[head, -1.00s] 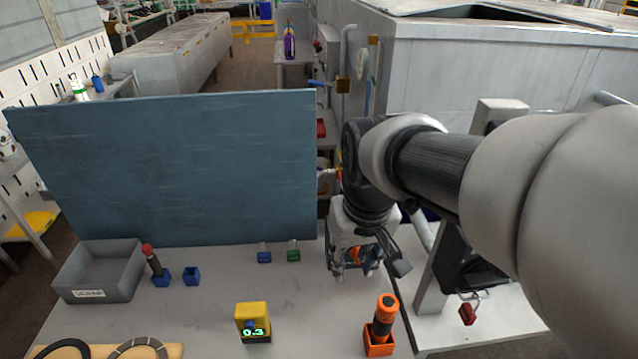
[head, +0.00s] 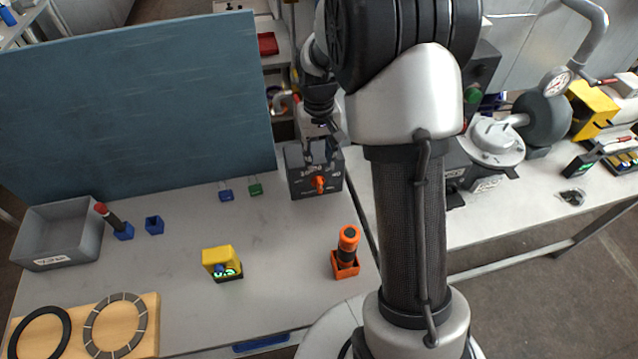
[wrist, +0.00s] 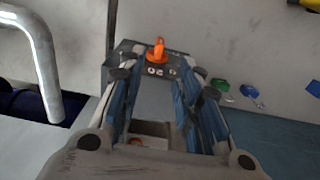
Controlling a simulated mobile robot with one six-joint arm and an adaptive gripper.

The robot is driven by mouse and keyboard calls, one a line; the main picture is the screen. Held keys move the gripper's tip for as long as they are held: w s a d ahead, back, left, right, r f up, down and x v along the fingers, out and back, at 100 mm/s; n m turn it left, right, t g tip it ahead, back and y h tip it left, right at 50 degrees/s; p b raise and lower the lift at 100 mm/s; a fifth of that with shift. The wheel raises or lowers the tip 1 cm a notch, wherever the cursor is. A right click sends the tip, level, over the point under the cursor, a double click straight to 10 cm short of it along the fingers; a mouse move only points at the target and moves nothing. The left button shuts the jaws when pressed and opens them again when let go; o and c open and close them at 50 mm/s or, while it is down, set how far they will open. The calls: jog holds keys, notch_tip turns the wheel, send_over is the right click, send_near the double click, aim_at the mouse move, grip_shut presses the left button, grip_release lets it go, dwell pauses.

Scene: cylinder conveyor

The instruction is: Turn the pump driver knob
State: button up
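The pump driver (head: 302,188) is a dark grey box with pale dial markings, at the back right of the table. Its orange knob (head: 319,184) is on the side facing the head camera. In the wrist view the knob (wrist: 157,51) shows near the top, just past the fingertips, on the dark box (wrist: 128,55). My gripper (wrist: 161,77) is open, its two blue-padded fingers apart with nothing between them.
A tall blue panel (head: 130,100) stands along the table's back. An orange holder (head: 345,265) with a black-and-orange tool, a yellow display device (head: 218,258) and a grey bin (head: 55,232) stand on the table.

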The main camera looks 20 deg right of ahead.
aim_at(320, 181)
notch_tip(320, 181, down, 12)
jog(key=b, duration=0.2)
jog(key=shift+f+b, duration=0.1)
jog(key=shift+b, duration=0.2)
grip_shut()
jog(key=shift+d, duration=0.1)
